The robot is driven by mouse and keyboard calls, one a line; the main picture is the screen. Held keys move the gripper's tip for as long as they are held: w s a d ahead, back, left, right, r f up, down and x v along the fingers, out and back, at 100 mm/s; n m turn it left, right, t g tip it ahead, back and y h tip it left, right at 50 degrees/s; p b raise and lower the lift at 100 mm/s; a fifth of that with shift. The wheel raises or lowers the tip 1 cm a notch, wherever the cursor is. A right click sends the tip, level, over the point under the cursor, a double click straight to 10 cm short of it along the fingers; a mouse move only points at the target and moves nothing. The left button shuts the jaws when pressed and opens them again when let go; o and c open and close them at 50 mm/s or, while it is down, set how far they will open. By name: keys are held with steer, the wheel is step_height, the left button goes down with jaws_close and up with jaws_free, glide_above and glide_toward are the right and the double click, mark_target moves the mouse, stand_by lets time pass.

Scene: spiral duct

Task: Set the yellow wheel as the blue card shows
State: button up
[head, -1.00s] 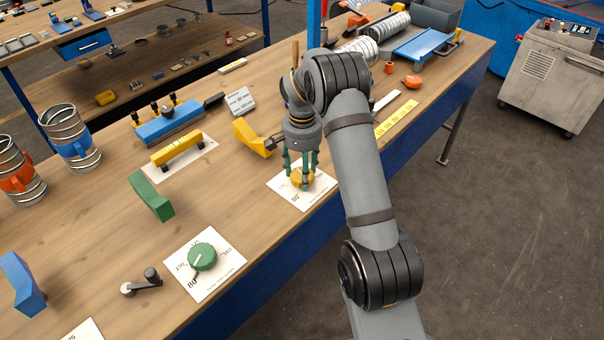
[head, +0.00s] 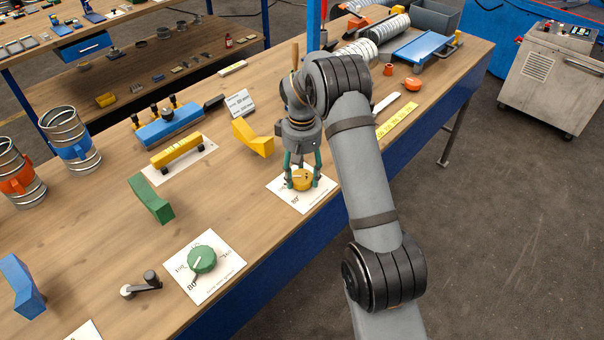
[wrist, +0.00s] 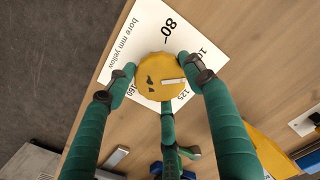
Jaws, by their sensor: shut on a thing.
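The yellow wheel (head: 303,180) sits on a white scale sheet (head: 318,199) near the bench's front edge. My gripper (head: 303,178) points down over it, and its teal fingers are shut on the wheel's rim. In the wrist view the wheel (wrist: 160,76) has a white pointer line aimed right, between the partly hidden "1.." mark and "125". The "80" stands above and "160" at lower left, beside a finger. I cannot make out a blue card; a small white printed card (head: 240,103) stands farther back, its text too small to read.
A green wheel (head: 202,259) on its own scale sheet lies to the left. A yellow angled block (head: 253,138) stands just behind my gripper, and a green one (head: 151,198) farther left. A yellow strip (head: 397,120) lies right of my arm. Bare wood shows between these.

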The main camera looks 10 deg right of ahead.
steer(key=n+p, duration=0.1)
steer(key=n, duration=0.6)
steer(key=shift+w+r, duration=0.15)
steer(key=n+p, duration=0.1)
steer(key=n, duration=0.3)
steer(key=shift+a, duration=0.1)
steer(key=shift+n+p, duration=0.3)
steer(key=shift+n, duration=1.3)
steer(key=shift+a, duration=0.1)
steer(key=o, duration=1)
steer(key=shift+o, duration=0.7)
